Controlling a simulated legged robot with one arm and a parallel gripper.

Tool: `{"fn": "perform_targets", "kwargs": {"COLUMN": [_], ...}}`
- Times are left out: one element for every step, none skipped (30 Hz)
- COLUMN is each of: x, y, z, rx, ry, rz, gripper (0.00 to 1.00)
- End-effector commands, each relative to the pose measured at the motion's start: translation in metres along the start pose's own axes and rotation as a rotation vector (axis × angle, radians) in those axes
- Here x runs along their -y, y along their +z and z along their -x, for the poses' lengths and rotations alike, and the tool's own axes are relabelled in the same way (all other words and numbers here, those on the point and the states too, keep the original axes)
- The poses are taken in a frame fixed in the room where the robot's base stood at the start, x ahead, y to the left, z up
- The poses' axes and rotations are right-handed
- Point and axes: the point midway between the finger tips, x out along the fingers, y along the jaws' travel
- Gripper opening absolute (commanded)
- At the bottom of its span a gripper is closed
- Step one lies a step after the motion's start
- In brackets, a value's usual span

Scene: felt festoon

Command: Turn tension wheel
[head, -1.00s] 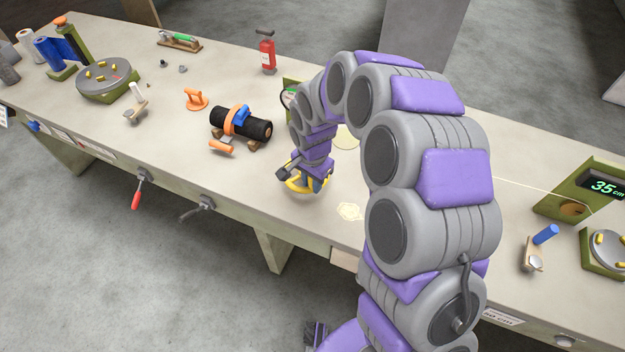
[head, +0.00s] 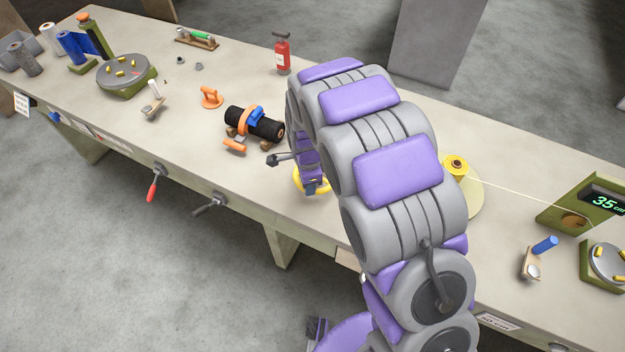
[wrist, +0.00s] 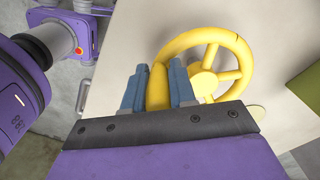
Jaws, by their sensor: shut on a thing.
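The tension wheel (wrist: 238,75) is yellow with spokes and a round hub. It fills the upper middle of the wrist view. My gripper (wrist: 160,82) has its two blue-grey fingers on either side of the wheel's rim and is shut on it. In the head view the wheel (head: 298,182) shows only partly at the bench's front part. My arm hides most of it there. My gripper (head: 314,186) is at the wheel, partly covered by my arm.
A black roll with an orange band (head: 255,124) lies left of my arm. A red extinguisher (head: 282,53) stands behind. Clamps (head: 210,205) hang at the front edge.

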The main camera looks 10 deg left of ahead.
Motion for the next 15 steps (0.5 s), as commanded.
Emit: {"fn": "perform_targets", "kwargs": {"x": [0.0024,0.0027,0.0031,0.0035,0.0037,0.0041,0.0042,0.0044,0.0046,0.0047,0.0048,0.0049,0.005,0.005,0.005], "y": [0.0009,0.0015,0.0023,0.0027,0.003,0.0035,0.0038,0.004,0.0042,0.0043,0.0044,0.0045,0.0045,0.0045,0.0045], "z": [0.0026,0.0025,0.0022,0.0021,0.002,0.0018,0.0016,0.0015,0.0014,0.0013,0.0012,0.0011,0.0011,0.001,0.001], "rx": [0.0,0.0,0.0,0.0,0.0,0.0,0.0,0.001,0.001,0.001,0.001,0.001,0.001,0.001,0.002], "ry": [-0.005,-0.004,-0.004,-0.005,-0.005,-0.005,-0.005,-0.005,-0.005,-0.005,-0.005,-0.005,-0.005,-0.005,-0.005], "rz": [-0.02,-0.032,-0.045,-0.054,-0.062,-0.072,-0.078,-0.082,-0.087,-0.09,-0.092,-0.094,-0.095,-0.095,-0.096], "gripper": [0.0,0.0,0.0,0.0,0.0,0.0,0.0,0.0,0.0,0.0,0.0,0.0,0.0,0.0,0.0]}}
